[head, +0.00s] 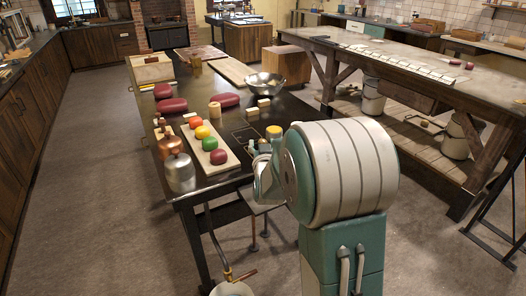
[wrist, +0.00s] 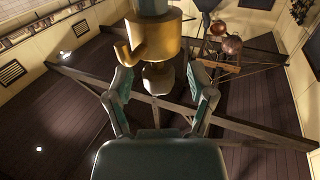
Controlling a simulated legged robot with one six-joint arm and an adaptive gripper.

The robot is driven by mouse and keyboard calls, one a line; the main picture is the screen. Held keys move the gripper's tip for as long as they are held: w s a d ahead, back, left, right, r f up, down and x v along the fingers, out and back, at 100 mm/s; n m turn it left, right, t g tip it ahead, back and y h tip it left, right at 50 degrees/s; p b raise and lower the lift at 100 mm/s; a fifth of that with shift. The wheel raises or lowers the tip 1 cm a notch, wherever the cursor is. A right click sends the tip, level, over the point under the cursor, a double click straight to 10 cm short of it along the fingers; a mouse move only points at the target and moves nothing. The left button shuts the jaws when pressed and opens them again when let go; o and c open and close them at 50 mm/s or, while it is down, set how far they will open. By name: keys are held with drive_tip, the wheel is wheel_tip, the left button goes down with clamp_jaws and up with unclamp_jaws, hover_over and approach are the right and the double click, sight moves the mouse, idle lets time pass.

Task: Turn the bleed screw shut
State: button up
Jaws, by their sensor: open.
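In the wrist view a brass fitting (wrist: 157,42) with a curved side spout hangs under a dark cylindrical part. A paler rounded knob (wrist: 158,78) projects from its lower end toward my gripper. I cannot tell for certain which part is the bleed screw. My gripper (wrist: 161,88) is open, with one finger on each side of the knob. The fingers look apart from it, with a gap on both sides. In the head view my own arm hides most of this spot, and the gripper cannot be made out clearly there.
A dark table (head: 225,130) stands ahead, bearing a board (head: 210,145) with coloured balls, metal jars (head: 180,172) and a bowl (head: 264,85). A workbench (head: 420,70) stands at the right. In the wrist view copper vessels (wrist: 232,44) show behind the right finger. Floor at left is clear.

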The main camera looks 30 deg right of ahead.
drive_tip(key=v, duration=1.1)
drive_tip(key=shift+s+a, duration=0.2)
drive_tip(key=shift+a, duration=0.1)
drive_tip(key=s+a+r+n+g+y, duration=0.25)
drive_tip(key=s+a+g+y, duration=0.25)
drive_tip(key=s+a, duration=0.3)
drive_tip(key=s+a+n+g, duration=0.1)
drive_tip(key=s+a+g, duration=0.1)
drive_tip(key=s, duration=0.5)
drive_tip(key=s+a+g+y, duration=0.1)
drive_tip(key=s+g, duration=0.3)
drive_tip(key=s, duration=0.4)
drive_tip(key=shift+a+f+n, duration=0.2)
drive_tip(key=shift+a+n, duration=0.15)
drive_tip(key=shift+a, duration=0.35)
